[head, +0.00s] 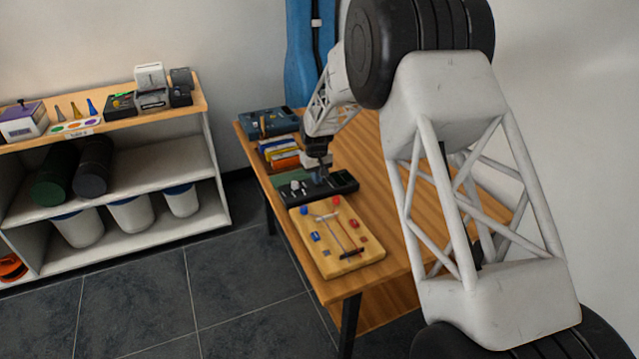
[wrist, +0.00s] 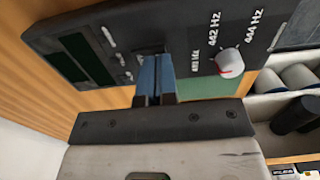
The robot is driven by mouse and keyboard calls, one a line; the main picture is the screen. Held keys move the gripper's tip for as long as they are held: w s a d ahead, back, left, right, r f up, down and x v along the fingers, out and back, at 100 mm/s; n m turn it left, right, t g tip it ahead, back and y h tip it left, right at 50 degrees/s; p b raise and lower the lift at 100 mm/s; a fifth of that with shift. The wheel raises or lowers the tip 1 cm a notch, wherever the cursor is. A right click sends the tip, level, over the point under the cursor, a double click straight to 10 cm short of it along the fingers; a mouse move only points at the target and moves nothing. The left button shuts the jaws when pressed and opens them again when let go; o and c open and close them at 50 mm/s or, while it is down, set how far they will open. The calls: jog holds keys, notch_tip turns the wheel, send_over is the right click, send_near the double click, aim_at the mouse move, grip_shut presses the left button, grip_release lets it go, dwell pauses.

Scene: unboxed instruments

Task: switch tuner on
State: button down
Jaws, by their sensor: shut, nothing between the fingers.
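The tuner, a black box (head: 335,187), lies on the wooden table under my gripper (head: 319,178). In the wrist view the tuner's black face (wrist: 185,38) shows a white knob (wrist: 229,61) with a red mark, beside the labels 442 Hz and 444 Hz. A small white switch (wrist: 108,37) and other small white parts sit near dark green panels (wrist: 85,55) at the left. My gripper (wrist: 153,62) has blue fingers, shut and empty, over the tuner's middle between the knob and the small switches. I cannot tell whether the fingertips touch the tuner. They hide part of its face.
A wooden board (head: 340,257) with red and blue pieces lies in front of the tuner on the table (head: 400,240). Behind are colourful boxes (head: 280,152) and a dark blue device (head: 268,121). A shelf unit (head: 185,160) with instruments and bins stands left.

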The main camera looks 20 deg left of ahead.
jog(key=shift+f, duration=0.45)
dwell(0.4)
jog(key=shift+r, duration=3.5)
jog(key=shift+d, duration=0.1)
